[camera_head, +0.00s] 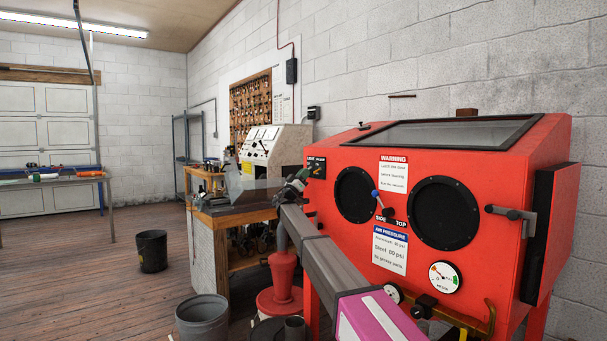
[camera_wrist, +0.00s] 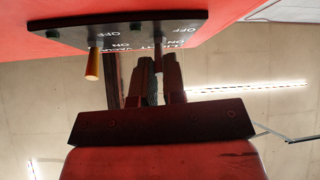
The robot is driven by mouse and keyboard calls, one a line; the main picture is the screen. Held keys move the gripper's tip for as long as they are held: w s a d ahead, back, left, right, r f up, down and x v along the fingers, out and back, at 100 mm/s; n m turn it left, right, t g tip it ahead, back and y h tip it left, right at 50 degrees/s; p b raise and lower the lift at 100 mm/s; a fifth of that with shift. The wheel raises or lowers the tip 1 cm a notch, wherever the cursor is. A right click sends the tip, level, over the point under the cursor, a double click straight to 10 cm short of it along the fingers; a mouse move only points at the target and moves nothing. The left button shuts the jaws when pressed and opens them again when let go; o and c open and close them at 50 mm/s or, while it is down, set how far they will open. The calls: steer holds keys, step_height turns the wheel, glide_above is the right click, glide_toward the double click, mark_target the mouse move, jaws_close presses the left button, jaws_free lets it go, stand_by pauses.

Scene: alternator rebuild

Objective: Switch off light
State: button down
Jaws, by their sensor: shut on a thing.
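A small black switch panel (camera_head: 316,167) sits on the upper left of the red blasting cabinet (camera_head: 450,140). In the wrist view the panel (camera_wrist: 70,32) appears upside down, with OFF and ON marks and partly covered labels that seem to read LIGHT and VACUUM. An orange-yellow toggle lever (camera_wrist: 93,64) stands free on its left part. My gripper (camera_wrist: 158,68) is at the right part, by the LIGHT label, with its fingers shut on a dark lever, seemingly the light switch, mostly hidden between them. My gripper also shows in the head view (camera_head: 300,178), just left of the panel.
The cabinet front has two round black glove ports (camera_head: 445,213), a blue-tipped lever (camera_head: 376,197) and a gauge (camera_head: 444,277). A workbench (camera_head: 235,215) stands behind my arm. A grey bucket (camera_head: 202,318) and a black bucket (camera_head: 152,251) stand on the floor at left.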

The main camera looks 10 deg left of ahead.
steer(key=shift+f+t, duration=0.2)
steer(key=shift+t, duration=0.3)
steer(key=c, duration=1.2)
jaws_free()
steer(key=v, duration=1)
steer(key=shift+f, duration=0.35)
steer(key=shift+s+a, duration=0.1)
